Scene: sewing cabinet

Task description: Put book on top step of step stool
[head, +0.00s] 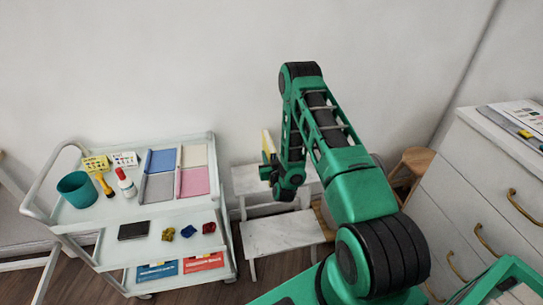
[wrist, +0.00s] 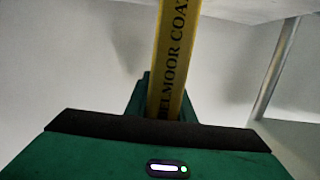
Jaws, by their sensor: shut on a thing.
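A yellow book stands on edge in my gripper (head: 267,172). In the head view only a narrow pale yellow strip of the book (head: 268,142) shows, beside my arm. In the wrist view the yellow spine of the book (wrist: 174,60) carries dark lettering, partly readable as "ELMOOR COA". My gripper is shut on the book. The white step stool (head: 283,235) stands against the wall; its lower step is clear. Its top step (head: 247,182) is partly hidden behind my gripper and arm, and the book appears above or in front of it.
A white cart (head: 100,222) at left holds a teal cup (head: 77,189), bottles, coloured sheets and small items. A white drawer cabinet (head: 480,190) stands at right, with a wooden stool (head: 414,158) behind my arm. In the wrist view a pale surface (wrist: 235,8) crosses the top.

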